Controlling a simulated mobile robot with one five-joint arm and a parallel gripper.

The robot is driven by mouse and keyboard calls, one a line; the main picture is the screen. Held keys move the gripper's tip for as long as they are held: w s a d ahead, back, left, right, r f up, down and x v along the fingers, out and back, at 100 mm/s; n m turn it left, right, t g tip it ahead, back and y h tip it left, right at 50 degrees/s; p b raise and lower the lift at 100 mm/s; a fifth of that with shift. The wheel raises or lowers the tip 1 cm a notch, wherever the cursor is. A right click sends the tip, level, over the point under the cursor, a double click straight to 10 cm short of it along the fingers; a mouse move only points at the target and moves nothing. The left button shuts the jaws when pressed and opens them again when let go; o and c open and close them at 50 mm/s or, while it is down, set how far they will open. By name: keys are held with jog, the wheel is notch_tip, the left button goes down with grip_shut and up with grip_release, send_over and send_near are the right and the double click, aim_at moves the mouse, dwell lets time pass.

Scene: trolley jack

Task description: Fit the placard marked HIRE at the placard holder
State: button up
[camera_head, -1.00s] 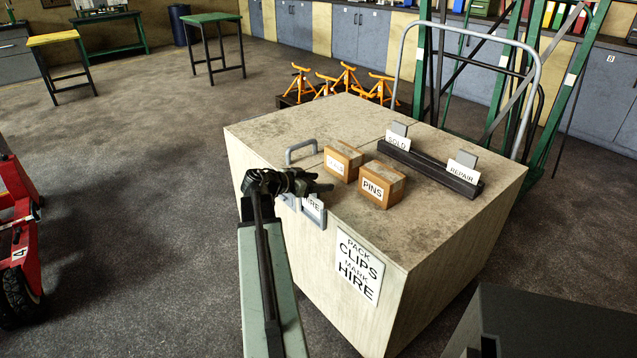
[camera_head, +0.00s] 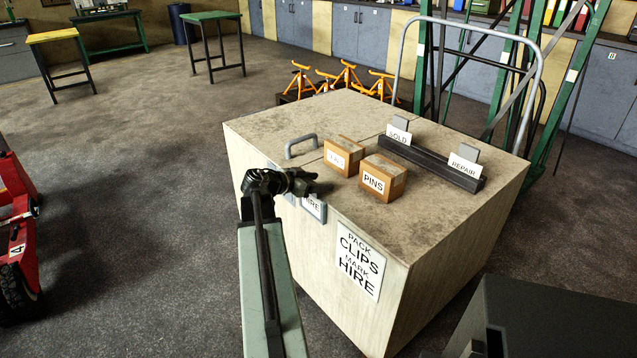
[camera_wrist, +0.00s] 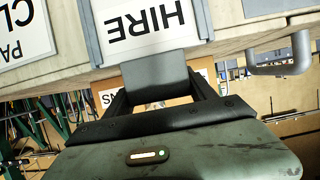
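The HIRE placard (camera_wrist: 145,22) is white with a grey tab (camera_wrist: 158,80). It shows upside down in the wrist view, between the grey rails of the placard holder (camera_wrist: 88,35) on the chest's front face. In the head view the holder (camera_head: 322,212) and placard (camera_head: 312,206) are partly hidden by my gripper (camera_head: 313,187). In the wrist view my gripper (camera_wrist: 160,92) has its dark fingers apart, one on each side of the tab. They look clear of it, though contact is hard to judge.
On the chest (camera_head: 290,125) stand a PINS box (camera_head: 374,184), another box (camera_head: 340,157) and a dark rack (camera_head: 432,163) with SOLD (camera_head: 398,136) and REPAIR (camera_head: 464,165) placards. A handle (camera_head: 301,143) rises near the left edge. A PACK CLIPS MARK HIRE sign (camera_head: 358,262) is on the front.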

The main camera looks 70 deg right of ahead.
jog(key=o, duration=0.4)
jog(key=p+v, duration=0.3)
jog(key=v, duration=0.4)
jog(key=shift+w+a+r, duration=0.1)
jog(key=shift+r, duration=0.15)
jog(key=shift+w+a, duration=0.15)
jog(key=shift+a, duration=0.05)
